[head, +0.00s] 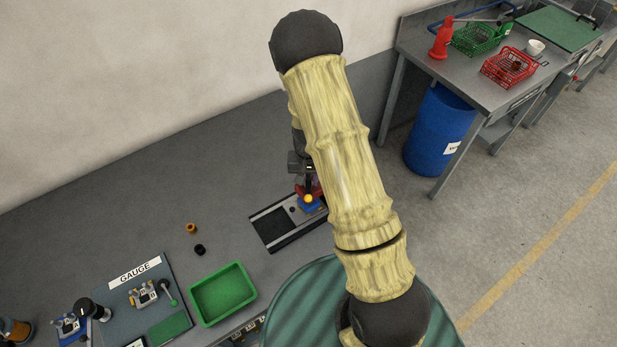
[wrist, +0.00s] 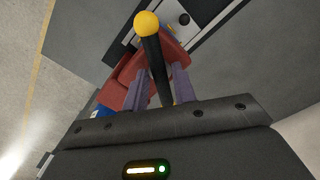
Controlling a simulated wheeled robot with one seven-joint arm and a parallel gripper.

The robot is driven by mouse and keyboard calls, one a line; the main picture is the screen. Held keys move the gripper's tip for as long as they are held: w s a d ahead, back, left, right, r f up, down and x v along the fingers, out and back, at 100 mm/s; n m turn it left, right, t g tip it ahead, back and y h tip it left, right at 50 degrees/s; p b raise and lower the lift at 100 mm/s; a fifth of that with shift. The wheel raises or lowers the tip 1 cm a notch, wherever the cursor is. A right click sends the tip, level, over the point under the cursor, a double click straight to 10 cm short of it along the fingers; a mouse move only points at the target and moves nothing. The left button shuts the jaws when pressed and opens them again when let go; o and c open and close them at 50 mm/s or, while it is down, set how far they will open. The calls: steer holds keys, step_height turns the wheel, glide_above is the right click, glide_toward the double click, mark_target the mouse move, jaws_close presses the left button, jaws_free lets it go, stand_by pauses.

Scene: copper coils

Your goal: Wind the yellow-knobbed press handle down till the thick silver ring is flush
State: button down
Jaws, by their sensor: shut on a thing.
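The press handle is a black bar (wrist: 156,65) with a round yellow knob (wrist: 147,24) at its end. The knob also shows in the head view (head: 308,199), at the right end of the grey bench. My gripper (wrist: 160,74) is shut on the black bar, with a purple finger on each side and the knob beyond the fingertips. The red press body (wrist: 125,74) sits behind and beside the fingers. A blue part (head: 311,206) shows by the knob in the head view. My arm hides much of the press there. I cannot make out the thick silver ring.
A black-and-silver plate (head: 268,228) lies beside the press. Left of it are an orange-brown ring (head: 191,228), a black ring (head: 200,250) and a green tray (head: 248,269). A gauge board (head: 119,285) lies further left. A blue drum (head: 440,127) stands on the floor at right.

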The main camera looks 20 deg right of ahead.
steer(key=m, duration=0.3)
steer(key=shift+f, duration=0.1)
steer(key=m+p, duration=0.1)
steer(key=m, duration=0.2)
steer(key=shift+f, duration=0.1)
steer(key=c, duration=1.4)
jaws_free()
steer(key=shift+r+p, duration=2.85)
steer(key=shift+r, duration=0.7)
